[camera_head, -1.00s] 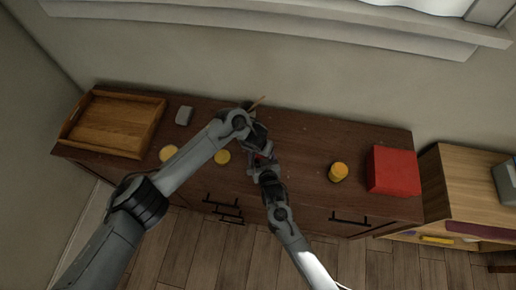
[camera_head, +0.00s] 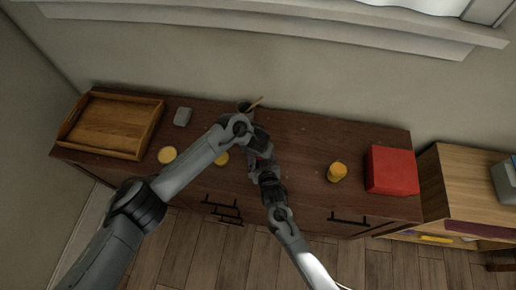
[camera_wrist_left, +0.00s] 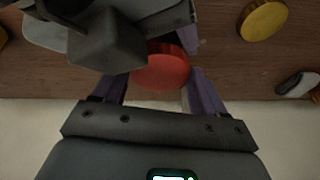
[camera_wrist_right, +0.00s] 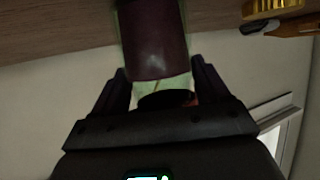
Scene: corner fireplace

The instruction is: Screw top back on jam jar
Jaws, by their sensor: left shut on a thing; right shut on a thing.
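Both grippers meet over the middle of the dark wooden cabinet. In the left wrist view, the round red jar lid (camera_wrist_left: 163,68) sits between the fingers of my left gripper (camera_wrist_left: 160,85), which is shut on it. In the right wrist view, the jam jar (camera_wrist_right: 155,42), glass with a dark red middle, is between the fingers of my right gripper (camera_wrist_right: 165,85), which is shut on it. In the head view, my left gripper (camera_head: 262,140) is just above my right gripper (camera_head: 261,165), and the arms hide most of the jar and lid. Whether lid and jar touch is hidden.
On the cabinet top (camera_head: 300,145) are a wooden tray (camera_head: 158,112), a grey block (camera_head: 183,116), yellow discs (camera_head: 168,155) (camera_head: 222,159), a yellow jar (camera_head: 337,172) and a red box (camera_head: 392,170). A dark pot with a stick (camera_head: 254,104) stands behind the grippers. The top between grippers and yellow jar is clear.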

